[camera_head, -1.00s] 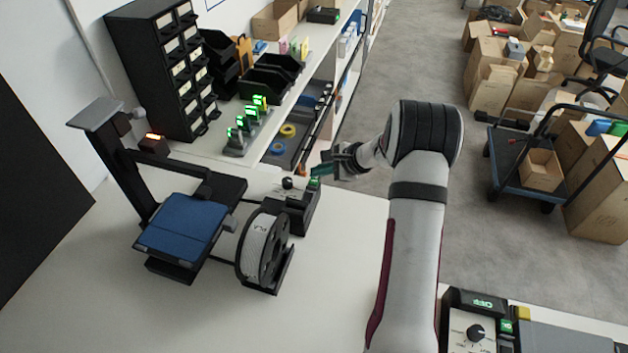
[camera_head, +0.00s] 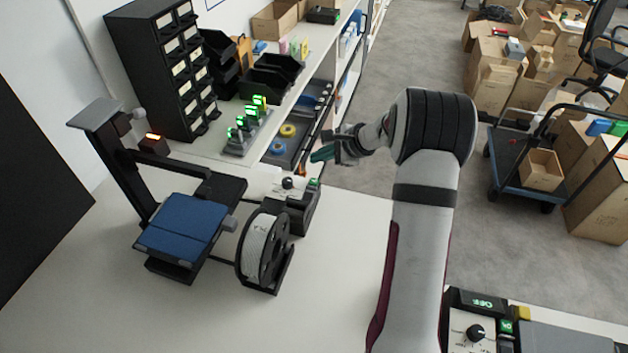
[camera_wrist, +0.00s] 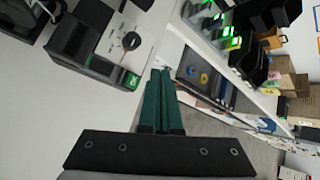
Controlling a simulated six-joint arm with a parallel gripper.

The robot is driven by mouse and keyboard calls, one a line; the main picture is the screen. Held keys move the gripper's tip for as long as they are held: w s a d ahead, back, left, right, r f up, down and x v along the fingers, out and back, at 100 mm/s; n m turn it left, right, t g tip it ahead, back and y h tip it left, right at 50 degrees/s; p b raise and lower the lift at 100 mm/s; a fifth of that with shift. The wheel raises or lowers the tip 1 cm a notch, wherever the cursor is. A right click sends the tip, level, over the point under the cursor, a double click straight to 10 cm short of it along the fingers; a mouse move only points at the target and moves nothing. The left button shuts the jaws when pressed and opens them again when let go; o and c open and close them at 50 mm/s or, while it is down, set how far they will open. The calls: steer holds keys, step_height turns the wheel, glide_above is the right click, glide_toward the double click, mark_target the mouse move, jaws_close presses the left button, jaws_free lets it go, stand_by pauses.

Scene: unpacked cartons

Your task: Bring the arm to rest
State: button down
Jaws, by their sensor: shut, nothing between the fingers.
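My gripper (camera_head: 322,154) is in the air beside the right edge of the white table, above and to the right of a small black control box (camera_head: 298,205) with a knob. Its green fingers are together with nothing between them. In the wrist view the closed fingers (camera_wrist: 160,95) point away from the camera, and the control box (camera_wrist: 92,48) with its green light shows at upper left. My arm reaches up from the bottom of the head view and bends at the top toward the left.
A 3D printer with a blue bed (camera_head: 182,228) and a filament spool (camera_head: 262,247) stand on the table (camera_head: 90,290). A black drawer cabinet (camera_head: 165,70) and bins (camera_head: 272,75) stand behind. A cart (camera_head: 520,165) and cartons are at right. The front middle of the table is clear.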

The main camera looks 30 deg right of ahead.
steer(key=shift+a, duration=0.1)
stand_by(0.4)
steer(key=s+a+r+n+g, duration=0.1)
steer(key=s+a+r+n, duration=0.2)
steer(key=a, duration=0.3)
steer(key=s+a+r+n+g+y, duration=0.1)
steer(key=s+a+r+n+g, duration=0.1)
steer(key=s+a, duration=0.4)
steer(key=s+a+r+n+g, duration=0.1)
steer(key=s+a+r+n, duration=0.2)
steer(key=a, duration=0.4)
steer(key=shift+s+a+r+n+g, duration=0.2)
steer(key=shift+s+r, duration=0.2)
steer(key=shift+s, duration=0.15)
steer(key=shift+s+a+r+n+g, duration=0.1)
steer(key=shift+s+r+g, duration=0.1)
steer(key=shift+s+r, duration=0.25)
steer(key=s+a+n+g+h, duration=0.1)
steer(key=s+n, duration=0.2)
steer(key=s, duration=0.8)
steer(key=s+a+f+n+g+h, duration=0.1)
steer(key=s+n, duration=0.3)
steer(key=s, duration=0.7)
steer(key=shift+s+a+f+g+h, duration=0.3)
steer(key=shift+s+a+g+h, duration=0.1)
steer(key=shift+a+g+h, duration=0.35)
